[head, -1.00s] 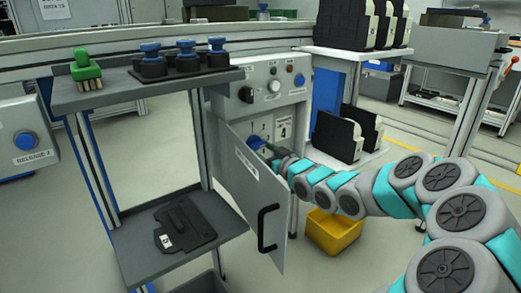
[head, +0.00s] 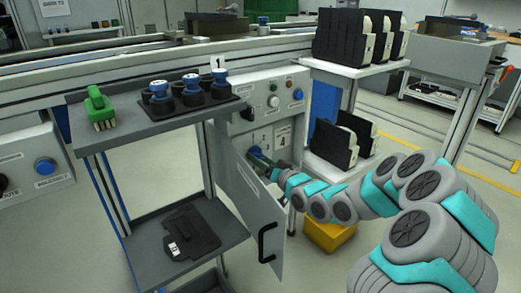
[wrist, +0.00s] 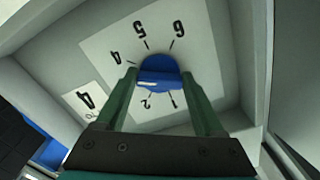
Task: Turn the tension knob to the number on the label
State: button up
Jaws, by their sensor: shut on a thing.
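The blue tension knob (wrist: 158,72) sits on a white dial plate (wrist: 205,60) with printed numbers and tick marks; 1, 2, 4, 5 and 6 are legible. My gripper (wrist: 160,82) is shut on the knob, with one green finger on each side. I cannot tell which number the knob points to.
The cabinet door (head: 252,195) stands open, with a black handle (head: 268,243), just left of my arm. A shelf rack (head: 115,135) stands at the left. A yellow bin (head: 328,235) is on the floor below my arm.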

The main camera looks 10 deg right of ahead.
jog(key=shift+r+m+p, duration=0.25)
jog(key=shift+m+p, duration=0.7)
jog(key=shift+m, duration=0.05)
jog(key=shift+f+m+p, duration=0.15)
jog(key=shift+m+p, duration=0.25)
jog(key=shift+m, duration=0.1)
jog(key=o, duration=1.4)
jog(key=shift+b+v, duration=0.35)
jog(key=shift+v, duration=3.55)
